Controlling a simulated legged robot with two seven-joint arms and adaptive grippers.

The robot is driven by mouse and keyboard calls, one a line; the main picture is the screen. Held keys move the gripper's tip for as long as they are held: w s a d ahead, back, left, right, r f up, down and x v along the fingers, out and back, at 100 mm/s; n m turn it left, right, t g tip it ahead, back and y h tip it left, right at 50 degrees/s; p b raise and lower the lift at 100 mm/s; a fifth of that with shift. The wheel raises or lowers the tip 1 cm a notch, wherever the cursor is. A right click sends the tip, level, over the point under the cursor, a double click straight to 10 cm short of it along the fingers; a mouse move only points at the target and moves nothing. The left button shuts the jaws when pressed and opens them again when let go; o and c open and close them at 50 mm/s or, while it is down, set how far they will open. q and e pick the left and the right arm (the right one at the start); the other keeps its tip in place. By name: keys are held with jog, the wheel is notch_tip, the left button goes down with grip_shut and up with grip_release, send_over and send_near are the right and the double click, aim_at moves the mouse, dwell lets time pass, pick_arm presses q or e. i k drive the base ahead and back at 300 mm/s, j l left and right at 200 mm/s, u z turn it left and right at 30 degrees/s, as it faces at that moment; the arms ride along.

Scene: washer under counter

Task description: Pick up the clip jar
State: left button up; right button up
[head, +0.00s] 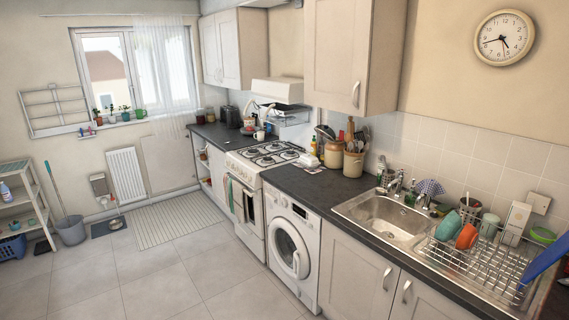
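I cannot pick out a clip jar with certainty in the head view. A brown and cream jar-like pot (334,154) stands on the dark counter by the tiled wall, left of a brown crock (353,165) full of utensils. Small jar-like containers (209,115) stand at the far end of the counter, too small to tell whether one has a clip lid. Neither of my grippers shows in the view.
A washing machine (292,252) sits under the dark counter (318,190), right of a white cooker (247,212). A sink (385,216) and a loaded dish rack (470,262) fill the counter's right side. The tiled floor (150,285) in front is clear.

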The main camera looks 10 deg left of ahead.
aim_at(203, 156)
jog(key=i+j+u, duration=0.35)
jog(key=i, duration=0.2)
jog(key=i+j+u, duration=0.4)
jog(key=i, duration=0.25)
jog(key=i+u, duration=0.35)
jog(key=i, duration=4.65)
jog(key=i+j+z, duration=0.15)
jog(key=i+z, duration=0.15)
jog(key=i, duration=0.3)
jog(key=i+j+z, duration=0.35)
jog(key=i, duration=0.2)
jog(key=i+j+z, duration=0.3)
jog(key=i, duration=0.25)
